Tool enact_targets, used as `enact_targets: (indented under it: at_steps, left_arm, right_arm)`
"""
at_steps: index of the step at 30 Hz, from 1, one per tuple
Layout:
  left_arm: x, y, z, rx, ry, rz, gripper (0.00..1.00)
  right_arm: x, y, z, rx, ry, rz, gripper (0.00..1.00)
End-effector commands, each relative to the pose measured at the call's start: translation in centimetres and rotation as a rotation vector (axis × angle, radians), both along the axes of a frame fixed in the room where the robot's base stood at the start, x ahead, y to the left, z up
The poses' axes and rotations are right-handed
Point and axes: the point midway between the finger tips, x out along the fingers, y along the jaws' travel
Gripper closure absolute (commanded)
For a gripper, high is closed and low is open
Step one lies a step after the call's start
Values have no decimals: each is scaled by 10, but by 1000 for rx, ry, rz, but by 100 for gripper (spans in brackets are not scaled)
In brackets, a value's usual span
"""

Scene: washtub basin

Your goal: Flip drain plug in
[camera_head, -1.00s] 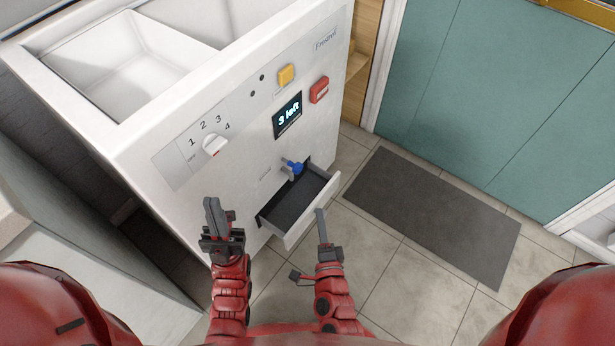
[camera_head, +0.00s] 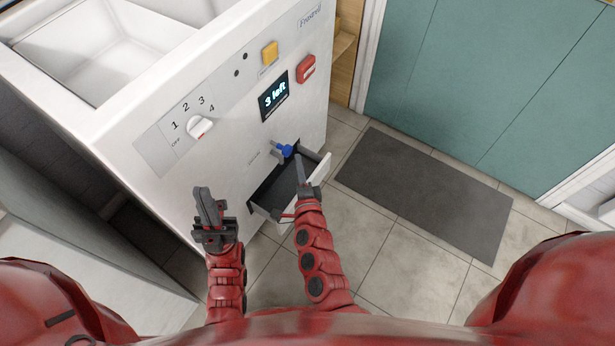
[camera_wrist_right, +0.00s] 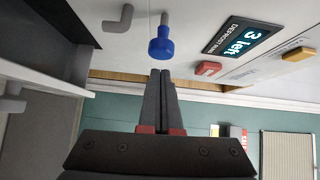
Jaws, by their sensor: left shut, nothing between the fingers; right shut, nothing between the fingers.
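The drain plug looks to be the blue knob (camera_head: 284,150) on a short grey stem at the top of the open drawer recess in the white machine front. It shows in the right wrist view (camera_wrist_right: 161,46) just beyond the fingertips, with a gap. My right gripper (camera_head: 299,160) is shut and empty, over the drawer close to the blue knob; its fingers point at the knob in the wrist view (camera_wrist_right: 160,76). My left gripper (camera_head: 203,190) is shut and empty, in front of the machine, left of the drawer.
The drawer (camera_head: 270,209) is pulled out under the knob, its walls close to my right gripper. A grey bent peg (camera_wrist_right: 118,19) sits beside the knob. A dial (camera_head: 199,127), a "3 left" display (camera_head: 273,96), yellow (camera_head: 270,52) and red (camera_head: 306,69) buttons are above. Floor mat (camera_head: 426,191) lies right.

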Motion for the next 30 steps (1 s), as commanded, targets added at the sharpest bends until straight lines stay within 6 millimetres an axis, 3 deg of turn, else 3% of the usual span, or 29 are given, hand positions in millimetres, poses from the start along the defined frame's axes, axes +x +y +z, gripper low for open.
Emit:
enact_targets:
  at_steps: [6,17,24,30]
  left_arm:
    - [0,0,-2,0,0,0,100]
    - [0,0,-2,0,0,0,100]
    - [0,0,-6,0,0,0,100]
    - [0,0,-6,0,0,0,100]
  right_arm:
    - [10,12,1,0,-4,0,100]
    - [11,14,1,-1,-2,0,100]
    - [27,36,0,2,-1,1,100]
    - [30,39,2,0,-4,0,100]
